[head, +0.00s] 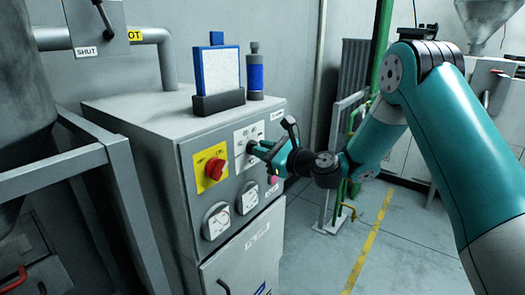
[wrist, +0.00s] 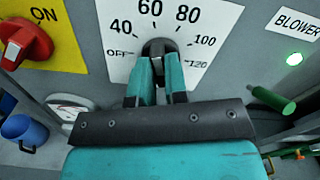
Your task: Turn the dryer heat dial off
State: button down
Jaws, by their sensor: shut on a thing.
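The heat dial (wrist: 158,46) is a dark knob on a white scale plate (wrist: 115,68) marked OFF, 40, 60, 80, 100 and 120. My gripper (wrist: 157,78) is shut on the dial, with one teal finger on each side. The fingers hide much of the knob, and I cannot tell which mark it points to. In the head view, my gripper (head: 256,149) reaches from the right to the scale plate (head: 244,131) on the grey cabinet's front.
A red switch (head: 214,168) on a yellow plate marked ON is left of the dial. Two round gauges (head: 216,221) sit below. A lit green BLOWER lamp (wrist: 294,59) is at right. A blue-framed board (head: 217,68) and a bottle (head: 256,76) stand on top.

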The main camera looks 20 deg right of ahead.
jog(key=shift+n, duration=0.3)
jog(key=shift+s+a+f+n+b, duration=0.1)
jog(key=shift+f+n+b, duration=0.05)
jog(key=shift+n+b, duration=3.6)
jog(key=shift+a+f+n+b, duration=0.1)
jog(key=shift+f+n+b, duration=0.05)
jog(key=shift+n+b, duration=3.55)
jog(key=shift+n, duration=0.35)
jog(key=c, duration=1.1)
grip_release()
jog(key=shift+c, duration=0.2)
jog(key=shift+d+r, duration=0.1)
